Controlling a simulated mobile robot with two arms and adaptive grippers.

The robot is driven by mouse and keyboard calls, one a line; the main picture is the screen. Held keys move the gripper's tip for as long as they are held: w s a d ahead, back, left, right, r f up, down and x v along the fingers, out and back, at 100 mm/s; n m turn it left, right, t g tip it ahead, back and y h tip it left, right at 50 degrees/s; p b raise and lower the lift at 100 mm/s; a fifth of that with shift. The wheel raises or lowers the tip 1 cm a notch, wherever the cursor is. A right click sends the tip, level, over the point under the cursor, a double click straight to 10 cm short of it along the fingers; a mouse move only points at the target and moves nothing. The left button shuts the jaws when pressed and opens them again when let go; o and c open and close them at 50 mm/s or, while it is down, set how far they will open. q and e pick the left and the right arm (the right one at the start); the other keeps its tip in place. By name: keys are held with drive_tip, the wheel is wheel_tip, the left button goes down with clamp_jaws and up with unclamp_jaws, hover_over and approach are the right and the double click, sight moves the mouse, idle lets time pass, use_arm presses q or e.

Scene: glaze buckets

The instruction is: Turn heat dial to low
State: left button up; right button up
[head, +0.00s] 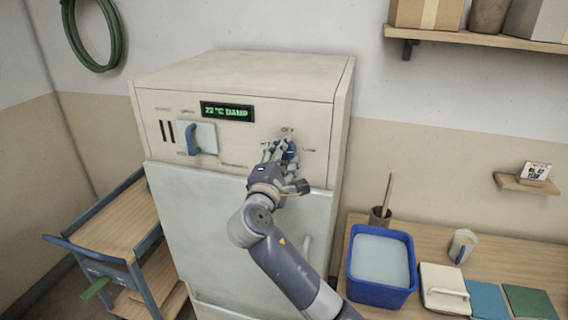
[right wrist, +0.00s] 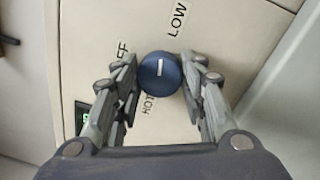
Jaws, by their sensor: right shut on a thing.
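The heat dial is a round blue knob (right wrist: 160,72) with a short white line on its face, on the cream cabinet's front panel. In the head view the dial (head: 290,150) is partly covered by my gripper. In the right wrist view, LOW is printed beyond the dial to the upper right, a partly hidden OFF to the left, and HOT at the lower left. The white line runs up and down in that view; I cannot tell which label it marks. My right gripper (head: 281,151) is shut on the dial, one finger on each side. My left gripper is out of view.
The cabinet (head: 240,75) has a display (head: 227,111) reading "22 °C DAMP" and a blue-handled switch (head: 194,137). A cart (head: 105,225) stands left. At right, a table holds a blue tub (head: 352,270), a cup (head: 462,243) and a lidded box (head: 444,285).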

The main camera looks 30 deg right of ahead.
drive_tip(key=shift+f+m+b, duration=0.1)
drive_tip(key=shift+m+b, duration=0.65)
drive_tip(key=shift+m, duration=0.45)
drive_tip(key=o, duration=1.1)
drive_tip(key=shift+c, duration=0.2)
drive_tip(key=v, duration=1.2)
drive_tip(key=shift+w+f, duration=0.1)
